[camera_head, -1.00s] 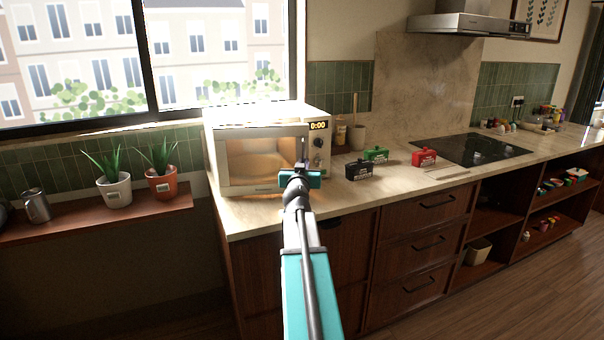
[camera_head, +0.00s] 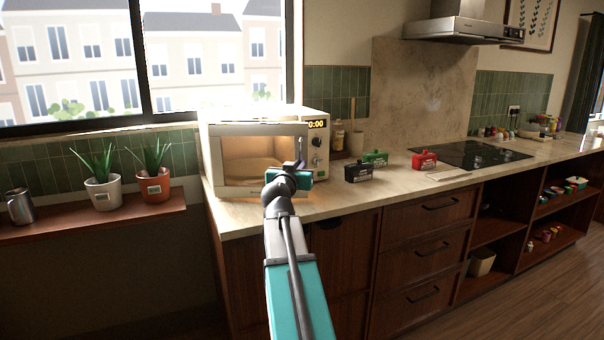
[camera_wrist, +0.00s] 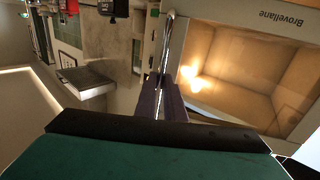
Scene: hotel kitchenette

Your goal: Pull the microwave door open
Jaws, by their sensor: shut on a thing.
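The white microwave (camera_head: 318,178) stands on the counter under the window. Its door (camera_head: 235,190) has a window showing a warmly lit inside, and also fills the upper right of the wrist view (camera_wrist: 285,20). I cannot tell for sure how far the door stands from the body. The shiny handle bar (camera_wrist: 168,40) runs along the door's edge on the control-panel side. My gripper (camera_head: 299,165) is at the handle, in front of the door's right part. In the wrist view, its dark fingers (camera_wrist: 160,97) are shut on the bar. The gripper partly hides the handle in the head view.
Two potted plants (camera_head: 103,194) (camera_head: 154,187) sit on the left shelf. Cabinet fronts (camera_head: 425,240) lie below the counter; floor shows at lower right.

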